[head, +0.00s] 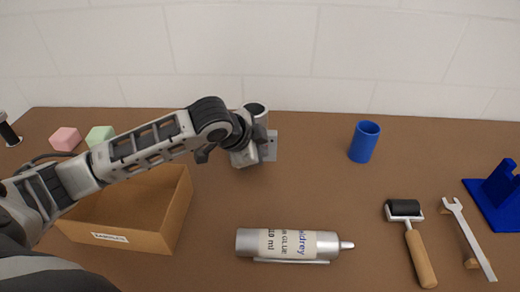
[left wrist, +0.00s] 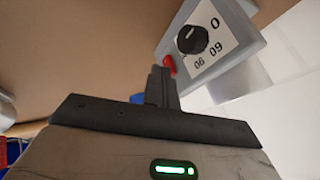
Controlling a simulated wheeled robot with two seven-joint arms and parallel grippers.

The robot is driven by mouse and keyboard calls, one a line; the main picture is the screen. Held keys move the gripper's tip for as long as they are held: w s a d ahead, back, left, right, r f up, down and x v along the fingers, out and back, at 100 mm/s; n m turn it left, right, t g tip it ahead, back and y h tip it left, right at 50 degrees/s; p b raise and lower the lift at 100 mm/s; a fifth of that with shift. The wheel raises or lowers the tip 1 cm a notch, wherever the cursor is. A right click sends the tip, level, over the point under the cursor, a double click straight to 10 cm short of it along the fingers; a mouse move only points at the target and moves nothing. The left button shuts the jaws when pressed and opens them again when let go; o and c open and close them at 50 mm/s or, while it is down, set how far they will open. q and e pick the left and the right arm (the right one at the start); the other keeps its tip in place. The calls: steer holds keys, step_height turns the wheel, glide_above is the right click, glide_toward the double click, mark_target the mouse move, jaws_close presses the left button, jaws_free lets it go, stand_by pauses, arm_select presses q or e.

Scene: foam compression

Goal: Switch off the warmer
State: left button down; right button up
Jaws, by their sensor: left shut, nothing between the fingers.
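The warmer's grey face shows in the left wrist view (left wrist: 236,50), with a black knob (left wrist: 192,39) on a white label marked 0, 60 and 90. A small red part (left wrist: 169,65) sits at the edge of this face, right by the fingertips. My left gripper (left wrist: 160,75) is shut and empty, its tips close to the red part; whether they touch I cannot tell. In the head view my left arm reaches over the warmer (head: 269,148) and hides much of it, including the knob. My right gripper is not in view.
A cardboard box (head: 178,215) stands below my left arm, with pink (head: 66,139) and green (head: 100,137) blocks behind. A blue cup (head: 365,142), glue tube (head: 290,244), roller (head: 411,235), wrench (head: 468,236) and blue stand (head: 497,188) stand or lie rightward.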

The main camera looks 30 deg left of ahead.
arm_select(q)
steer(key=shift+w+a+r, duration=0.1)
steer(key=shift+r, duration=0.05)
steer(key=shift+r, duration=0.75)
steer(key=shift+s+d, duration=0.35)
steer(key=shift+s, duration=0.1)
steer(key=s, duration=0.2)
steer(key=s+d, duration=0.1)
steer(key=shift+d+r, duration=0.1)
steer(key=shift+r, duration=0.3)
steer(key=s+a+r, duration=0.2)
steer(key=s+r, duration=0.2)
steer(key=r, duration=0.4)
steer(key=shift+a+r, duration=0.2)
